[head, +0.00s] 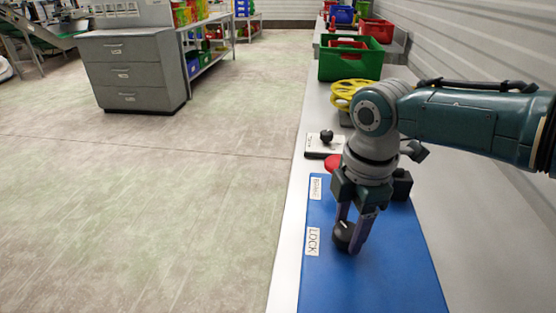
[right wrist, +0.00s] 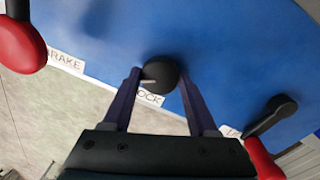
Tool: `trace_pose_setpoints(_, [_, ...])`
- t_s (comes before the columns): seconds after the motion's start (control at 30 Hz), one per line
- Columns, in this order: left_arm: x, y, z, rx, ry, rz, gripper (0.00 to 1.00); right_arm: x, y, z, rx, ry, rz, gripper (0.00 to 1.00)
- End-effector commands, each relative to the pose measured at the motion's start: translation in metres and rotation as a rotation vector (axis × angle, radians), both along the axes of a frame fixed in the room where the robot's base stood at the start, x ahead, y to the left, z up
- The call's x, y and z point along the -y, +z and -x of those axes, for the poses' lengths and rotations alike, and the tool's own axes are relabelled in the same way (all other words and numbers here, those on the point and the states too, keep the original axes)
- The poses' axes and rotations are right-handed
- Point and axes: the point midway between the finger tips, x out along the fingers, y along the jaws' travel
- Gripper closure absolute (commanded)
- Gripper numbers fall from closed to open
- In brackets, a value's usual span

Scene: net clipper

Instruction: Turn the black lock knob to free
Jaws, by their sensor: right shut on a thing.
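The black lock knob (head: 343,235) stands on the blue panel (head: 388,275) beside the LOCK label (head: 312,240). My right gripper (head: 349,237) points down, with its fingers on either side of the knob and shut on it. In the right wrist view the round knob (right wrist: 163,74) sits between the fingertips of my right gripper (right wrist: 160,72). A pale mark shows on the knob's left side in that view. The LOCK label (right wrist: 150,99) is partly hidden there. My left gripper is not in view.
A BRAKE label (head: 315,188) and a red knob (head: 332,162) are farther up the panel. The right wrist view shows a red-ended handle (right wrist: 20,45) and a black lever (right wrist: 272,115). Yellow reels (head: 346,88) and a green bin (head: 350,62) stand behind. Open floor lies left.

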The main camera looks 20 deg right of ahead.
Motion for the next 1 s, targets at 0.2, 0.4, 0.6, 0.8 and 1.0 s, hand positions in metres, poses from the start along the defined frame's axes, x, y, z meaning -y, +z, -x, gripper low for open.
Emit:
trace_pose_setpoints(0.2, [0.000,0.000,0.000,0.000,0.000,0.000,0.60,-0.001,0.001,-0.001,0.002,-0.001,-0.004,0.40])
trace_pose_setpoints(0.4, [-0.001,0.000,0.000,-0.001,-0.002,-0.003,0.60,-0.001,0.001,-0.001,0.001,-0.002,-0.002,0.17])
trace_pose_setpoints(0.6, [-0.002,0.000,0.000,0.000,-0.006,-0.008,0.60,0.000,0.000,0.000,0.000,-0.002,-0.001,0.11])
trace_pose_setpoints(0.8, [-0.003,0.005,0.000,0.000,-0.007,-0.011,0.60,0.000,0.009,0.000,0.001,-0.001,-0.001,0.11])
trace_pose_setpoints(1.0, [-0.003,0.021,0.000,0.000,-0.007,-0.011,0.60,0.000,0.048,0.002,0.003,0.001,0.000,0.11])
